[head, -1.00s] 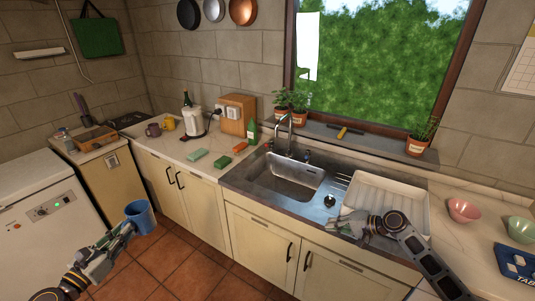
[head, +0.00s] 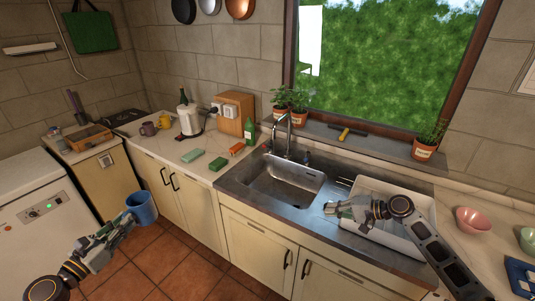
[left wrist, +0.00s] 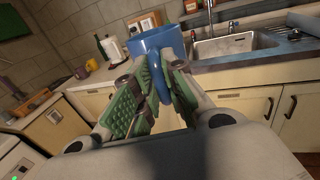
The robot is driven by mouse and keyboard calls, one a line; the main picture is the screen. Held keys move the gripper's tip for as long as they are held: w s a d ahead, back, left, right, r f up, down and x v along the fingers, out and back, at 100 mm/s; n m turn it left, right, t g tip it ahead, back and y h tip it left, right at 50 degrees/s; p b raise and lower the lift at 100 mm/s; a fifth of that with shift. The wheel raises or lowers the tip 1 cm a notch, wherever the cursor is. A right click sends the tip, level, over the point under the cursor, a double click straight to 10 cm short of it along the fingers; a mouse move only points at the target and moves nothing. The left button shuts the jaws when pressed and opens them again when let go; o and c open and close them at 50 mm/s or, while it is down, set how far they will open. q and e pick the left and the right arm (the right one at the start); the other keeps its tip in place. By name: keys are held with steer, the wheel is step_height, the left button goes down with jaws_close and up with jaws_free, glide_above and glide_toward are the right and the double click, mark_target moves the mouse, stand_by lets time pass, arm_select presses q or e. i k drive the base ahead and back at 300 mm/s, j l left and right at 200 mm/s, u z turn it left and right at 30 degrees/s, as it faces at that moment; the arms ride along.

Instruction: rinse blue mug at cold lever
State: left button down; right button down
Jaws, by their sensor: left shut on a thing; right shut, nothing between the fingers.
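The blue mug (head: 141,207) is held by my left gripper (head: 126,222), low in front of the cabinets and above the tiled floor. In the left wrist view the mug (left wrist: 157,42) sits between the fingers (left wrist: 163,85), which are shut on its near side; its opening faces up, slightly tilted. The steel sink (head: 288,187) is to the right of the mug, with a tall faucet (head: 289,130) behind its basin. My right gripper (head: 332,208) is shut and empty over the drainer's left edge.
A white dish rack (head: 408,242) stands on the drainer, under my right arm. The basin looks empty. A pink bowl (head: 473,221) is at right.

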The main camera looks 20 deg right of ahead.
mark_target(308, 154)
steer(key=i+l, duration=0.95)
steer(key=l, duration=0.1)
